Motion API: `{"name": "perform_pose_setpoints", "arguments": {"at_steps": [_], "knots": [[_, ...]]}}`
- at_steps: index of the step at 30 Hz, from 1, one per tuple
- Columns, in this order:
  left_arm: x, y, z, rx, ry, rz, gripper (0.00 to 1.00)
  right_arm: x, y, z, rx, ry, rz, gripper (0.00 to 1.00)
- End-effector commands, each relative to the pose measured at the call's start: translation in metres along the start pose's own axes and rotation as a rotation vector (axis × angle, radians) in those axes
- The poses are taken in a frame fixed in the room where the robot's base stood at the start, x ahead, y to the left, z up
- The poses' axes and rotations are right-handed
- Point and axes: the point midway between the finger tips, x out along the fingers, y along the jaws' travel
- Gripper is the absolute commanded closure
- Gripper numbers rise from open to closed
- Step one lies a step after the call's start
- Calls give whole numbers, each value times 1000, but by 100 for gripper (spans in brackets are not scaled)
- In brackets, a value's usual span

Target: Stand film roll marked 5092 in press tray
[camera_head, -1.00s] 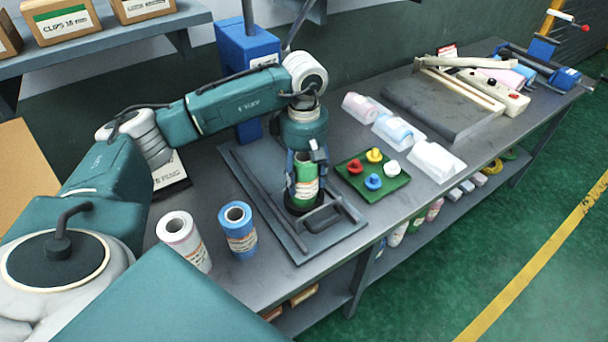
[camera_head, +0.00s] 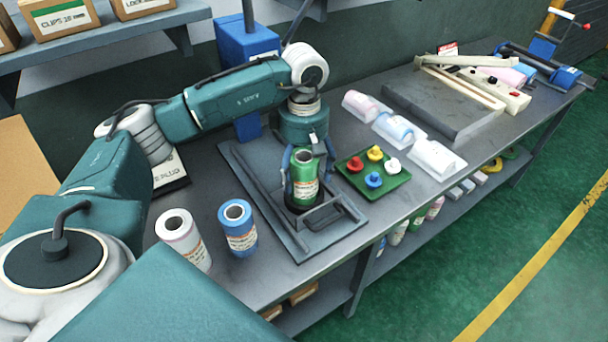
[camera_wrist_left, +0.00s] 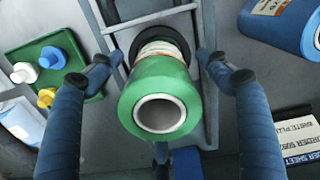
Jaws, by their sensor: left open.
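A green film roll (camera_head: 305,172) with a pale label stands upright in a dark round seat on the grey press tray (camera_head: 257,192). My left gripper (camera_head: 307,166) is open around it, pointing down. In the left wrist view, the green roll (camera_wrist_left: 160,100) is between my spread fingers, with visible gaps on both sides. A white roll (camera_head: 184,239) and a blue roll (camera_head: 238,229) stand upright on the bench to the left of the tray. The roll labels are too small to read a number. My right gripper is out of view.
A green tray (camera_head: 376,193) with coloured plugs lies right of the press tray. Clear packs with rolls (camera_head: 398,130) lie behind it. A blue column (camera_head: 247,48) stands at the back. A printed card (camera_wrist_left: 295,145) shows in the left wrist view. The bench front right is clear.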

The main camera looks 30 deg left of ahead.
Motion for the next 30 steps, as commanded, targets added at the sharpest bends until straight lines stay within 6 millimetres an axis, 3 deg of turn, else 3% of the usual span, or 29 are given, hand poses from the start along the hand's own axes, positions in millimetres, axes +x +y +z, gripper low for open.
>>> {"name": "perform_pose_setpoints", "arguments": {"at_steps": [9,15,30], "knots": [[-70,2,0,-1,0,8,23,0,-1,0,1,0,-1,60],[-97,1,0,-1,0,5,23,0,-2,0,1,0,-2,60],[-104,0,0,-1,0,3,23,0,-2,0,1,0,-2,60]]}}
